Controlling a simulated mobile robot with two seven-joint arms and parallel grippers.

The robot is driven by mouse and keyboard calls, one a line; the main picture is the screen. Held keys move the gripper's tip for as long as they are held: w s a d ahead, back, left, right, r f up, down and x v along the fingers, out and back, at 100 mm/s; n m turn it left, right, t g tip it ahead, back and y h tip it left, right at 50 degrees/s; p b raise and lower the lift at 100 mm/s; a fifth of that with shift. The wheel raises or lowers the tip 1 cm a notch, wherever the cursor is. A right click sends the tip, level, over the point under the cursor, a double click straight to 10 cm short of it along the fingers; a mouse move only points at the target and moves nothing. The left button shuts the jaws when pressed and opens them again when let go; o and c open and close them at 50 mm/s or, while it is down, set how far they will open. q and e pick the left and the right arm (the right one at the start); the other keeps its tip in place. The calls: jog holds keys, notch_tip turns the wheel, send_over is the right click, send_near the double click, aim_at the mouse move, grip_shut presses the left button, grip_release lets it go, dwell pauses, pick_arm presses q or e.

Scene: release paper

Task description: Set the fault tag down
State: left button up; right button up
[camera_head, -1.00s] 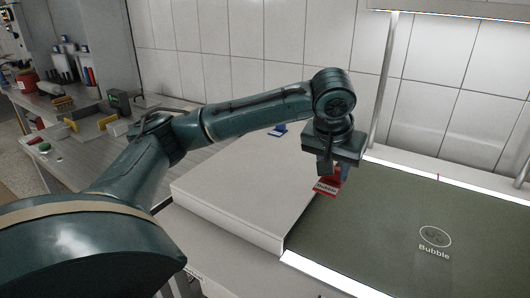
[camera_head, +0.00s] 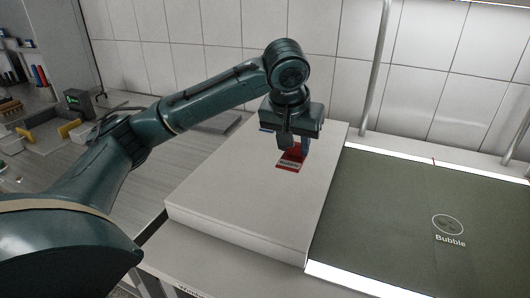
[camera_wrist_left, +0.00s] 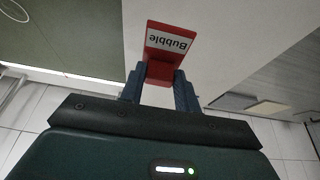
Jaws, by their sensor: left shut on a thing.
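The fault tag (camera_head: 289,163) is red with a white label reading "Bubble". My left gripper (camera_head: 291,146) is shut on it, over the right part of the white slab (camera_head: 240,190). In the left wrist view the tag (camera_wrist_left: 168,42) sits between the two blue fingertips (camera_wrist_left: 160,85), its label upside down. The tag looks close to the slab's top; I cannot tell whether it touches. My right gripper is not in view.
A dark green inspection surface (camera_head: 400,220) with bright edge strips lies to the right, bearing a "Bubble" mark (camera_head: 449,231). A metal post (camera_head: 378,75) stands behind. A cluttered bench is at the left. Most of the slab's top is clear.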

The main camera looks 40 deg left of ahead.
aim_at(287, 164)
pick_arm(q)
jog(key=shift+a, duration=0.15)
notch_tip(287, 164, down, 10)
jog(key=shift+r+b, duration=0.1)
jog(key=shift+b, duration=0.2)
jog(key=o, duration=1)
jog(key=shift+c, duration=0.2)
jog(key=p+v, duration=0.1)
jog(key=v, duration=1.1)
